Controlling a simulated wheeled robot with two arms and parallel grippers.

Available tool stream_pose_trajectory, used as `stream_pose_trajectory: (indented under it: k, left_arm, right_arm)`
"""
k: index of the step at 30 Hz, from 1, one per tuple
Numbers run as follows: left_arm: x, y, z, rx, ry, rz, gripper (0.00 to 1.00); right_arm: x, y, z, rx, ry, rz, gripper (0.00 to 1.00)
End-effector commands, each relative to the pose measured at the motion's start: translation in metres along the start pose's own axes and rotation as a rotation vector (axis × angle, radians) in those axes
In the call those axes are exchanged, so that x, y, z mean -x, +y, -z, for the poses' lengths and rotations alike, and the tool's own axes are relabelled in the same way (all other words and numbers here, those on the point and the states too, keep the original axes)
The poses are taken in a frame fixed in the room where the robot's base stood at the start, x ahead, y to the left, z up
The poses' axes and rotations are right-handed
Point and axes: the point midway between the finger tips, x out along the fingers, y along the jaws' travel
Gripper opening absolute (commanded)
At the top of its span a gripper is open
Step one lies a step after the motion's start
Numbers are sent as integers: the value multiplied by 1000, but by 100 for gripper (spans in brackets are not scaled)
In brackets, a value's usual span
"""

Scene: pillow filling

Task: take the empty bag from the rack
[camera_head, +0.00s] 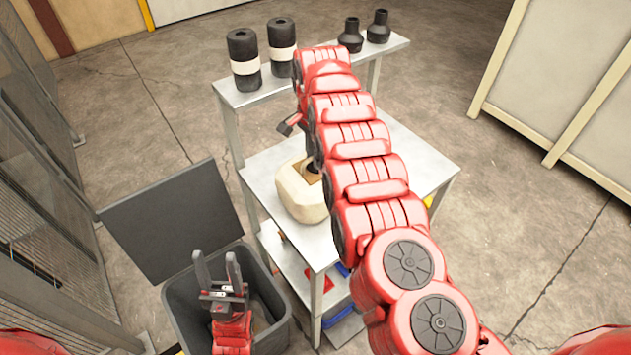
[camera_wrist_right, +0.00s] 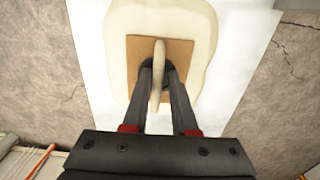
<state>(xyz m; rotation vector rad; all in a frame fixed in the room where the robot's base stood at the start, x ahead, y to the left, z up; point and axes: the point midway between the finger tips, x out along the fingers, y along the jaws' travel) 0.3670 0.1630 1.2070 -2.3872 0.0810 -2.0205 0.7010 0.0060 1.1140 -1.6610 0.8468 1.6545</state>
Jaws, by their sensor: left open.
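A cream, rounded, bag-like thing (camera_head: 302,205) lies on the white rack's middle shelf (camera_head: 262,162). The right wrist view shows its pale surface (camera_wrist_right: 205,35) with a brown square patch (camera_wrist_right: 180,52), a dark round spot and a narrow cream strip (camera_wrist_right: 157,60) standing up. I cannot tell whether it is empty. My right gripper (camera_wrist_right: 159,72) is over the patch, one dark finger on each side of the strip; whether they press on it is unclear. In the head view my right arm hides part of the shelf. My left gripper (camera_head: 217,268) is open and empty, above the grey bin.
The grey bin (camera_head: 182,318) stands left of the rack with its dark lid (camera_head: 170,222) open. Black rolls (camera_head: 243,60) and dark bottles (camera_head: 378,27) stand on the top shelf. A mesh fence (camera_head: 40,180) is at the left. Floor right of the rack is clear.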

Motion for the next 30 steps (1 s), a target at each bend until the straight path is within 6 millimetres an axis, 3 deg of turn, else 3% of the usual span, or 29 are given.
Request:
stream_pose_trajectory:
  k: [1,4,30]
  left_arm:
    - [0,0,0,0,0,0,50]
    - [0,0,0,0,0,0,50]
    - [0,0,0,0,0,0,50]
  right_arm:
    - [0,0,1,-2,0,0,15]
    - [0,1,1,-2,0,0,0]
    - [0,1,1,-2,0,-1,0]
